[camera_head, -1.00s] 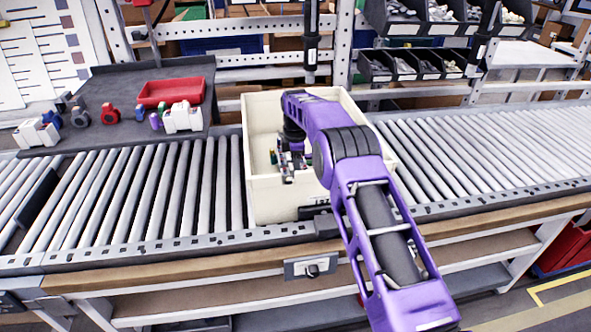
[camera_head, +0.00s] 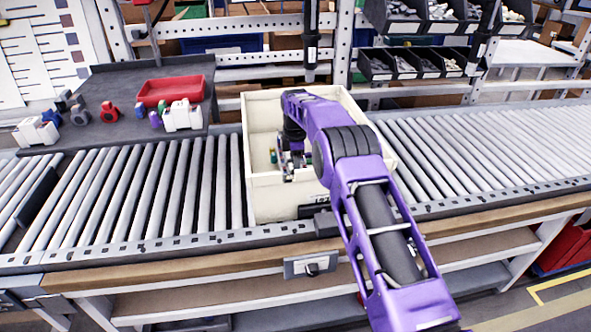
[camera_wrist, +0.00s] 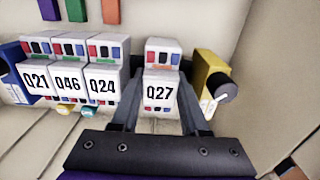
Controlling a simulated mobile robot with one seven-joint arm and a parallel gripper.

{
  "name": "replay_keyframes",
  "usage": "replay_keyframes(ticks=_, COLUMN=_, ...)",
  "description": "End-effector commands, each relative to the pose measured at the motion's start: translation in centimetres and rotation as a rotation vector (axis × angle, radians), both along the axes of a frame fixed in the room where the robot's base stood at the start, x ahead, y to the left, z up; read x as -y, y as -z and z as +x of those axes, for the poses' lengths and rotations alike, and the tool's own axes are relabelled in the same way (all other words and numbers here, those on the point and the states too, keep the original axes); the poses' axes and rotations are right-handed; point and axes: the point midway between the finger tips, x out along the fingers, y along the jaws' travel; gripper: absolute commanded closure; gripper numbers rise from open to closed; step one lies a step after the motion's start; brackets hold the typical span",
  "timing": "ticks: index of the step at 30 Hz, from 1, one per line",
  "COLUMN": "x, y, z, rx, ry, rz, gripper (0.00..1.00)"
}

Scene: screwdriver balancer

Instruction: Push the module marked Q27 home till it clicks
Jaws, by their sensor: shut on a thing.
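The module marked Q27 (camera_wrist: 160,92) is a white block with red, blue and dark terminals. In the wrist view it stands between the two fingers of my gripper (camera_wrist: 158,118), which are shut on its sides. To its left stand white modules marked Q24 (camera_wrist: 103,86), Q46 (camera_wrist: 68,86) and Q21 (camera_wrist: 36,86) in a row, with a gap between Q24 and Q27. In the head view my gripper (camera_head: 290,165) is down inside the cream bin, and my arm hides much of it. Whether Q27 is fully seated cannot be told.
The cream bin (camera_head: 262,192) sits on the roller conveyor (camera_head: 150,195). In the wrist view a yellow block with a dark knob (camera_wrist: 208,75) stands close right of Q27, and a blue part (camera_wrist: 12,75) is at the far left. A red tray (camera_head: 172,92) lies on the dark bench.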

Motion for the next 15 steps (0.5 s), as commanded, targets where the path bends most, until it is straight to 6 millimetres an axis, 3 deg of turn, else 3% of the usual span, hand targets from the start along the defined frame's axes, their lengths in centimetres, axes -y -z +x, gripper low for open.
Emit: replay_keyframes(ticks=15, x=0.04, y=0.65, z=-0.11, rx=-0.004, ry=0.0, rz=-0.001, gripper=1.0)
